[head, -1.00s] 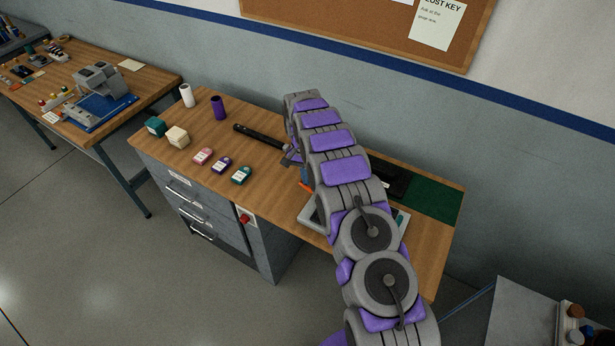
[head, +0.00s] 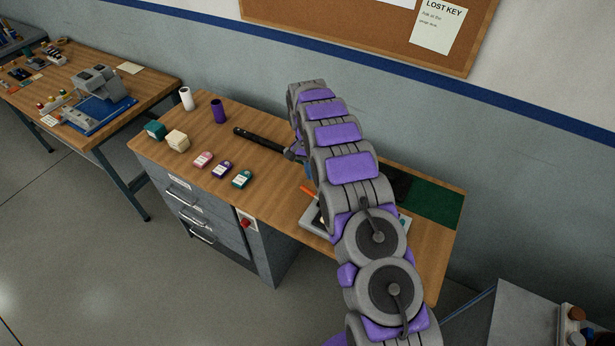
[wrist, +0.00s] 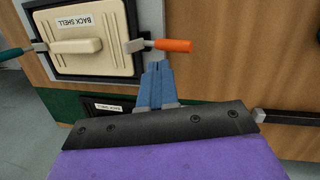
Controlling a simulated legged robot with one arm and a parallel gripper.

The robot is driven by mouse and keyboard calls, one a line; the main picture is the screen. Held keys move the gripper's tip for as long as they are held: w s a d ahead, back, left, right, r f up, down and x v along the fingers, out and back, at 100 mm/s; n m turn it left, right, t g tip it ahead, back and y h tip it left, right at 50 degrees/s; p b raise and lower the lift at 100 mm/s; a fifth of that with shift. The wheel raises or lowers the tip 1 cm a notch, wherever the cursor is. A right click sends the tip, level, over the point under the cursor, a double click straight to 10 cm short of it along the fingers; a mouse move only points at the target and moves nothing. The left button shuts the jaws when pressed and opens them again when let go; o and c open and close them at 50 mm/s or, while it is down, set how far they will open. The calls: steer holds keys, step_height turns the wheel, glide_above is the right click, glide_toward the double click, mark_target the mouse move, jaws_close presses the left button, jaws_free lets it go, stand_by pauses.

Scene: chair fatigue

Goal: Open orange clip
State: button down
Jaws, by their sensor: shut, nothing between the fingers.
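The orange clip (wrist: 172,45) is a short orange handle on a grey metal hinge, at the right edge of the cream back shell (wrist: 85,42) in the wrist view. It lies roughly sideways, pointing away from the shell. In the head view a bit of the orange clip (head: 308,191) shows beside my arm. My gripper (wrist: 158,66) has its blue fingers together, with nothing between them. Its tips appear just below the clip's hinge in the wrist view; I cannot tell whether they touch it. In the head view my arm hides most of the back shell.
A teal clip (wrist: 12,52) is at the shell's other side. A black bar (head: 258,139) lies on the wooden table. A green mat (head: 433,202) is at the right end.

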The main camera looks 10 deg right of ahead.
steer(key=w+a+p+v, duration=0.1)
steer(key=v, duration=0.7)
steer(key=shift+w+a+r, duration=0.15)
steer(key=shift+w, duration=0.1)
stand_by(0.6)
